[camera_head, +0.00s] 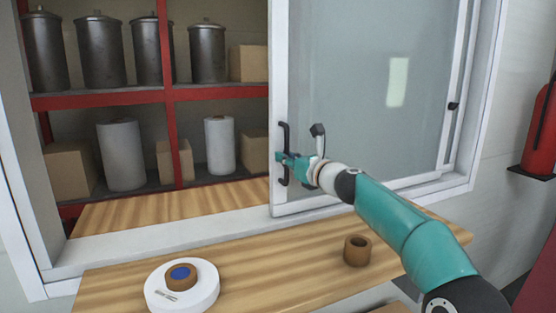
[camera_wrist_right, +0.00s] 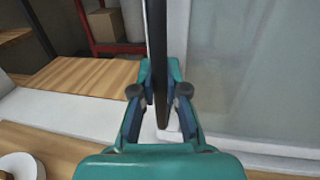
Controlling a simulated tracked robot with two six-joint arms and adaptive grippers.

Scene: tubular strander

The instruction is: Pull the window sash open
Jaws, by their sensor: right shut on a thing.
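The window sash (camera_head: 279,100) is a white-framed glass pane standing toward the right of the window opening, so the left part of the opening is clear. A black bar handle (camera_head: 286,135) is on the sash's left stile. My right gripper (camera_head: 282,157) is at the handle, and in the right wrist view (camera_wrist_right: 159,90) its two teal fingers are shut around the dark handle bar (camera_wrist_right: 157,45). The fingers partly hide the handle's middle. My left gripper is not in view.
A wooden counter (camera_head: 310,262) runs below the window, with a brown tape roll (camera_head: 357,250) and a white disc (camera_head: 208,293) carrying another roll. Red shelves (camera_head: 110,99) with metal canisters, white rolls and boxes stand behind the opening. A red extinguisher (camera_head: 541,130) hangs at right.

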